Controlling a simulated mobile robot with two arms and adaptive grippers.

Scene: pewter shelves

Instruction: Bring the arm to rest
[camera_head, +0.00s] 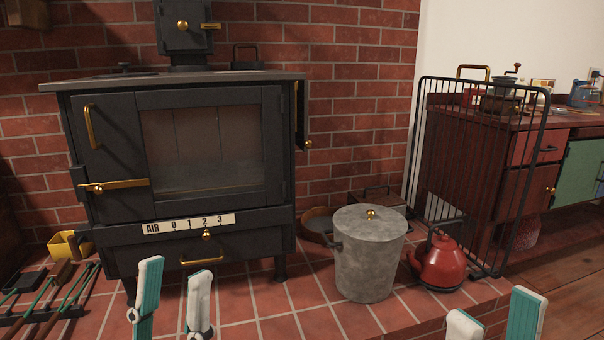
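My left gripper (175,272) shows at the bottom of the head view, left of the middle. Its two white and teal fingers point up and stand apart, with nothing between them. It appears in front of the lower part of the black stove (190,255). My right gripper (495,306) shows at the bottom right. Only its fingertips are in view, spread apart, with no object between them. The rest of both arms is out of view or cut off by the lower edge.
A grey lidded metal bin (368,262) and a red kettle (441,265) stand on the tiled hearth (300,313). A black wire guard (478,170) stands at the right, before a dark red cabinet (522,190). Fire tools (52,298) lie at the lower left.

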